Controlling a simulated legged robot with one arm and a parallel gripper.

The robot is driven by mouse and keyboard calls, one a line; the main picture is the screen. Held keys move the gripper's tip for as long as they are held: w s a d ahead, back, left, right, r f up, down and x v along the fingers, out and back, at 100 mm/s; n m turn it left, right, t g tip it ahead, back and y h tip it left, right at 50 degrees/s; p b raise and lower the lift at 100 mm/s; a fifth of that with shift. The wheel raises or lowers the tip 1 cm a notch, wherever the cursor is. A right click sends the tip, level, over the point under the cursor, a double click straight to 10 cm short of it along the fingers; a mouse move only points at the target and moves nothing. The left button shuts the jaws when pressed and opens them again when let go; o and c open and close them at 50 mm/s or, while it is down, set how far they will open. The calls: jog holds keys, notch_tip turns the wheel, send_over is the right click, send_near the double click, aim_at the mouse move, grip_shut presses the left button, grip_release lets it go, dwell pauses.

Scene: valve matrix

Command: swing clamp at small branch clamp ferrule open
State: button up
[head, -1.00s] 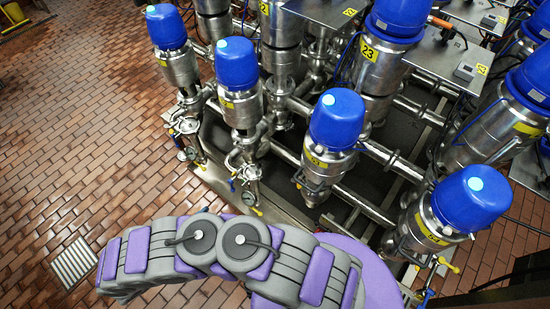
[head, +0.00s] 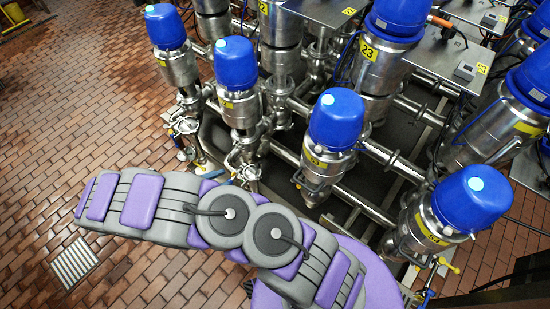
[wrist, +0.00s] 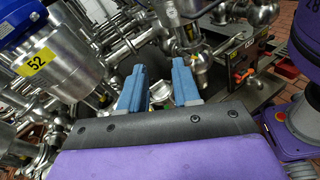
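My gripper (wrist: 160,88) shows in the wrist view as two blue fingers, spread apart with a gap between them. Pale and metal fittings show behind the gap; I see nothing clearly held. I cannot single out the small branch clamp or its ferrule with certainty. In the head view, light-blue tips (head: 212,173) that look like my fingers show just beyond my arm, beside the small fittings (head: 245,160) under a blue-capped valve (head: 236,85). My arm hides part of the area below these fittings.
Several steel valves with blue caps (head: 336,120) stand in rows, joined by horizontal pipes (head: 345,182). A valve numbered 52 (wrist: 45,72) stands close left of my fingers in the wrist view. Open brick floor (head: 90,130) with a drain grate (head: 74,262) lies to the left.

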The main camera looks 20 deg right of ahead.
jog(key=s+d+r+m+g+y, duration=0.3)
jog(key=s+d+r+m+y, duration=0.1)
jog(key=d+r, duration=0.3)
jog(key=s+d+r+m+g+y, duration=0.3)
jog(key=s+d+r+m+y, duration=0.1)
jog(key=r, duration=0.5)
jog(key=shift+s+d+r+m+b, duration=0.15)
jog(key=shift+s+d+m+b, duration=0.15)
jog(key=shift+s+d+m, duration=1)
jog(key=shift+w+d, duration=0.4)
jog(key=shift+w, duration=0.1)
